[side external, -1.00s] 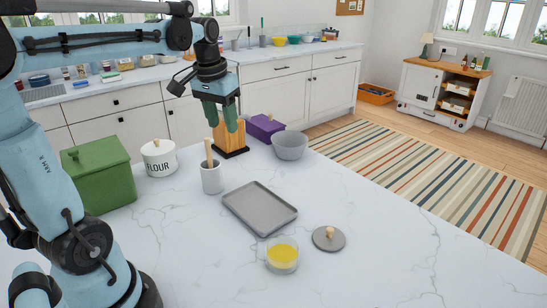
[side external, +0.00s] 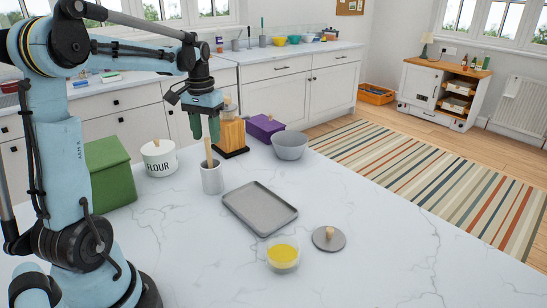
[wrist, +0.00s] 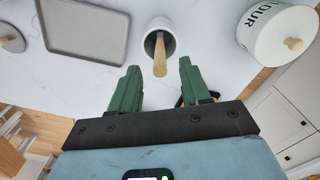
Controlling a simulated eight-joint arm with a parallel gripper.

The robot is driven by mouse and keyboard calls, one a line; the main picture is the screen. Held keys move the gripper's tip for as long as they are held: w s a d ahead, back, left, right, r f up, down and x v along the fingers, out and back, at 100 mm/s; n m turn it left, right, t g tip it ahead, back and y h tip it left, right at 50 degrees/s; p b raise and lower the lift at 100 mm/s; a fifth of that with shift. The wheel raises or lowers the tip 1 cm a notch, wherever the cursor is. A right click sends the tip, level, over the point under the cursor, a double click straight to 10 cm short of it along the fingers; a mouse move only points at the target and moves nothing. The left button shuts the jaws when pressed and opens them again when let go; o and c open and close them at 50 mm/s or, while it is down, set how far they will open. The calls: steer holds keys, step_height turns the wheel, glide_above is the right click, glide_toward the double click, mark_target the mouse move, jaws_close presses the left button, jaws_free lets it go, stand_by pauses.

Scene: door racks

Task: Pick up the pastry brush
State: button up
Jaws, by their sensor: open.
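The pastry brush shows only as a light wooden handle (side external: 208,150) rising from a grey-white cup (side external: 212,180) on the marble counter. Its head is hidden inside the cup. In the wrist view the handle (wrist: 160,56) leans out over the cup's rim (wrist: 147,36) toward my gripper. My gripper (side external: 205,135) points down, just above and behind the handle's top in the side view. Its green fingers are open and empty. In the wrist view the handle's end lies between the directions of the two fingertips (wrist: 158,72).
A white flour canister (side external: 160,160) and a green box (side external: 110,172) stand left of the cup. A wooden block (side external: 232,135), purple box (side external: 266,126) and grey bowl (side external: 290,146) stand behind. A grey tray (side external: 275,222), yellow-filled glass bowl (side external: 283,256) and lid (side external: 328,240) lie in front.

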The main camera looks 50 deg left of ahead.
mark_target(208, 148)
steer(key=shift+f, duration=2.65)
jaws_close()
